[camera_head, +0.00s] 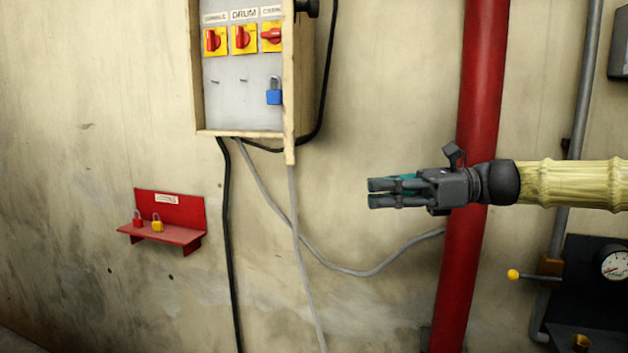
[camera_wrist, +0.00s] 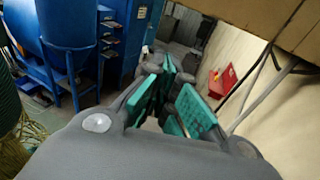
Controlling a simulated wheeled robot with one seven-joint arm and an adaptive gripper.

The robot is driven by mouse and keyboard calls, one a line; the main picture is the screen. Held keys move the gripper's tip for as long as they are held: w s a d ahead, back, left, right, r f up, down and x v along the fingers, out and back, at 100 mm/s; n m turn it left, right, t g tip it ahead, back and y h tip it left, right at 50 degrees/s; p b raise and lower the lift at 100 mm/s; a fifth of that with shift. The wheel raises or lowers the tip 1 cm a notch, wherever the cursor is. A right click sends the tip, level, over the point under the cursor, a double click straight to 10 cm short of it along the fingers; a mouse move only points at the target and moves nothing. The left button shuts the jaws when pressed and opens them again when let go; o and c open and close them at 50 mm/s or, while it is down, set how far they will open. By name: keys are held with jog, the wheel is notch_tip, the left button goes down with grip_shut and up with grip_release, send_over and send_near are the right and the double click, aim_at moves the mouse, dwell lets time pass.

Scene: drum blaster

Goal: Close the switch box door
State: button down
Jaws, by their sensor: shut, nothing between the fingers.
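The switch box (camera_head: 198,75) hangs on the wall at the top of the head view, its upper part cut off. Its front is open, showing red-and-yellow rotary switches and a blue padlock (camera_head: 274,97). The door (camera_head: 290,80) stands open at the box's right side, seen nearly edge-on. My gripper (camera_head: 372,193) is shut and empty, to the right of and below the door, apart from it, pointing left. In the wrist view, the teal-padded fingers (camera_wrist: 178,95) show in the middle, and a tan panel of the box or door (camera_wrist: 235,18) fills the top right.
A red shelf (camera_head: 180,232) with a red and a yellow padlock is on the wall at lower left. Cables hang below the box. A red pipe (camera_head: 478,90) runs upright by my wrist. A gauge panel (camera_head: 590,285) is at lower right. Blue machinery (camera_wrist: 65,40) shows in the wrist view.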

notch_tip(320, 180, up, 6)
jog(key=s+d, duration=0.2)
jog(key=a+p, duration=0.5)
jog(key=a, duration=0.9)
jog(key=shift+s+f+g+y, duration=0.2)
jog(key=shift+s+g+y, duration=0.1)
jog(key=shift+s+y, duration=0.1)
